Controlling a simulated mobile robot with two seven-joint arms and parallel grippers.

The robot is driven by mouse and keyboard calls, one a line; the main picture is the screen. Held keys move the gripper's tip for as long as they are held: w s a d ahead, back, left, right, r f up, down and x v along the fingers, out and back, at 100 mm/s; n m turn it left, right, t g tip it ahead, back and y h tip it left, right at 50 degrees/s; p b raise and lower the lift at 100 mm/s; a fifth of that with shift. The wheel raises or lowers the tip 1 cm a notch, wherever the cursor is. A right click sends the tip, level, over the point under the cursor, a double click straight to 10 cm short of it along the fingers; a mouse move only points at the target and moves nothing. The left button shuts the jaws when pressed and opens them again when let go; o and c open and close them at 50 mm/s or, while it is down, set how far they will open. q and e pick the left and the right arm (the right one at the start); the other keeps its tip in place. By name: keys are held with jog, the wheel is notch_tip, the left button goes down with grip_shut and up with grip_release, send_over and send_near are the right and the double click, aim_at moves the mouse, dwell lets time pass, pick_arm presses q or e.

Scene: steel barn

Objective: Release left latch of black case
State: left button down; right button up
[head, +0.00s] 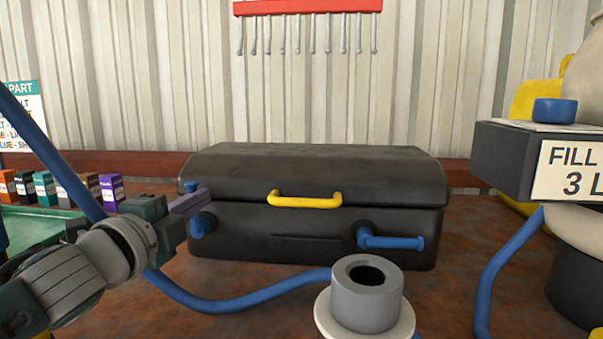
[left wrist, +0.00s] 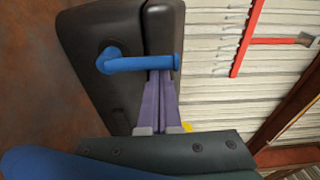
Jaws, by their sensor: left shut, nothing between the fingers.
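The black case (head: 315,222) stands on the brown surface with its lid down and a yellow handle (head: 305,201) in front. Its left latch (head: 202,226) is a blue lever. In the left wrist view the left latch (left wrist: 140,64) reaches from its pivot on the body across the lid seam, so it points up. The right latch (head: 392,241) lies sideways, below the seam. My left gripper (head: 190,202) is shut and empty, its purple fingers hiding the lever's middle in the head view. In the left wrist view the fingertips (left wrist: 159,76) are right beside the lever; contact is unclear. My right gripper is not in view.
A grey hollow cylinder (head: 366,297) stands in front of the case. Small coloured boxes (head: 80,190) and a green tray (head: 35,228) are at left. A dark box (head: 510,160) with a "FILL" sign is at right. A red rack (head: 305,7) hangs above.

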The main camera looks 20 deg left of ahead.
pick_arm(q)
notch_tip(320, 180, up, 20)
jog(key=p, duration=0.8)
